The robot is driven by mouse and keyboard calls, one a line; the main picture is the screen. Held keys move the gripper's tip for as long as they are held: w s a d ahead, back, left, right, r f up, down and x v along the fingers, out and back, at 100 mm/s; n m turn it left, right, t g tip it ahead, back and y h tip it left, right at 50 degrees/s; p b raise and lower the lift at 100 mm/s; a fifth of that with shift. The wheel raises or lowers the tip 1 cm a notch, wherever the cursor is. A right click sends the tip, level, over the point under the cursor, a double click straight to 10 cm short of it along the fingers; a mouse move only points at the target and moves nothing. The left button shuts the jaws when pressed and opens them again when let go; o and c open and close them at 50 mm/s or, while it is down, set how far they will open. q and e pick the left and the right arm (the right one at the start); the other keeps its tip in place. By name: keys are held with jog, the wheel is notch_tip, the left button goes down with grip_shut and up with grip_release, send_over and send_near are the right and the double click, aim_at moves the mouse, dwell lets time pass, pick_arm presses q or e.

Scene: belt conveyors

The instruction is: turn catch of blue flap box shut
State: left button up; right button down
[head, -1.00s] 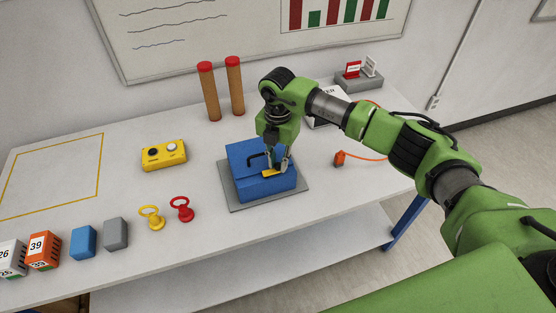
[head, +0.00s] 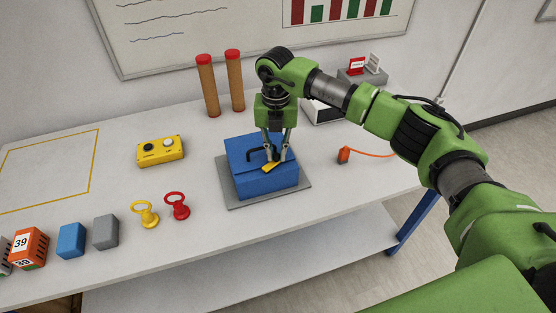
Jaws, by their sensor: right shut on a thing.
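The blue flap box (head: 255,183) sits on a grey base plate (head: 300,196) on the white table, with its flap down. A dark handle (head: 252,155) shows on its top. The yellow catch (head: 270,167) is at the front upper edge of the box and lies at a slant in the picture. My right gripper (head: 281,158) points down over the box and is shut on the catch, its fingers partly hiding it. My left gripper is not in view.
A yellow button box (head: 160,151) stands left of the blue box. Red (head: 177,206) and yellow (head: 145,214) ring-topped pieces and several blocks line the front left. Two brown tubes (head: 207,88) stand behind. An orange piece (head: 344,155) with a cord is at right.

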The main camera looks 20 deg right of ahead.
jog(key=n, duration=0.1)
jog(key=n+b, duration=0.1)
jog(key=b, duration=0.1)
jog(key=shift+w+a+f+n, duration=0.1)
jog(key=shift+w+a+n, duration=0.15)
jog(key=shift+w+n, duration=0.15)
jog(key=shift+w+a+n+b, duration=0.1)
jog(key=shift+n+b, duration=0.5)
jog(key=c, duration=2)
grip_release()
jog(key=shift+r, duration=0.25)
notch_tip(320, 180, up, 12)
jog(key=shift+f, duration=0.1)
